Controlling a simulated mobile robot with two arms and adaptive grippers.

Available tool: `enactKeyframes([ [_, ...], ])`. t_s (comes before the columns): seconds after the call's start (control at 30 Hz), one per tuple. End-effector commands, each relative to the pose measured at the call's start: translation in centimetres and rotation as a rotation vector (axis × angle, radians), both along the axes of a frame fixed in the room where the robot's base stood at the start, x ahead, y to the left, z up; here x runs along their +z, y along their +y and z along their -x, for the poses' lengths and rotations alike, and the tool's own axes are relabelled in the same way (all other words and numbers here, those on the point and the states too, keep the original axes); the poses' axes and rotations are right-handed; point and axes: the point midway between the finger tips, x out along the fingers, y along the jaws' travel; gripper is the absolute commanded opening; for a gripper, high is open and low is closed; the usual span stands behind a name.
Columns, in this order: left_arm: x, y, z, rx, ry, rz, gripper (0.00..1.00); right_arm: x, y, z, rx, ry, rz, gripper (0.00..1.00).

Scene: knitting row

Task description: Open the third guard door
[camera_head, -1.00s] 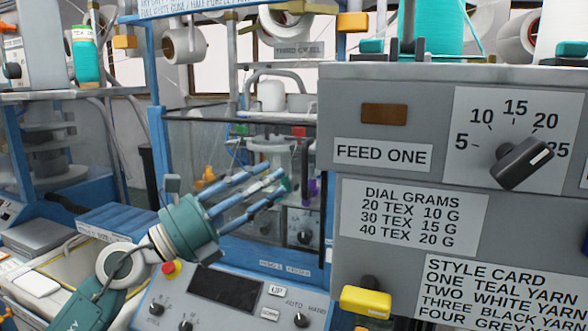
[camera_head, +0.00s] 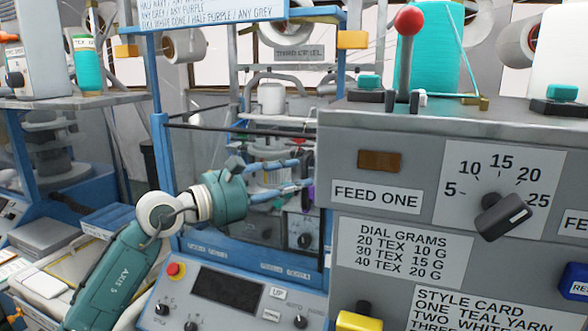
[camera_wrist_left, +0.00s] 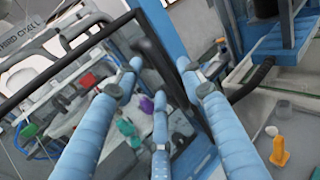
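The third guard door (camera_head: 190,150) is a clear panel with a thin dark frame on the blue machine; it looks shut. The machine's sign (camera_head: 299,53) hangs above. A dark upright handle (camera_head: 307,166) is at the door's right side. My left gripper (camera_head: 300,175) is in front of the door, its blue fingers pointing right, tips at the handle. In the left wrist view the spread fingers (camera_wrist_left: 160,75) are either side of the dark door frame (camera_wrist_left: 70,60) and a dark bar (camera_wrist_left: 150,48). Contact cannot be told. My right gripper is out of view.
A grey feed unit (camera_head: 350,110) with dials and a red-knobbed lever (camera_head: 409,22) stands close on the right. A control panel (camera_head: 235,290) with a red button (camera_head: 175,270) is below the door. Another blue machine (camera_head: 60,140) stands at the left.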

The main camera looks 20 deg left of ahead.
Motion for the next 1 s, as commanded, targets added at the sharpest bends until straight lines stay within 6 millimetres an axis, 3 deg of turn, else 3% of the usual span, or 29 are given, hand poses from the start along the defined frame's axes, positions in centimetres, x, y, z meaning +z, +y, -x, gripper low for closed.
enactKeyframes([
  [0.4, -0.1, -0.6, -0.7, 0.0, 0.0, 0.0, 0.37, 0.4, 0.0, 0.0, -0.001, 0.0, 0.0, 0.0],
  [0.6, -0.1, -0.6, -0.7, 0.0, 0.001, -0.001, 0.0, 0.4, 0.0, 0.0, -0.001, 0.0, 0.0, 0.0],
  [1.0, -0.4, -0.5, 0.0, -0.029, 0.0, -0.001, 0.0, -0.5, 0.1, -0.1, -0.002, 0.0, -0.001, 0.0],
])
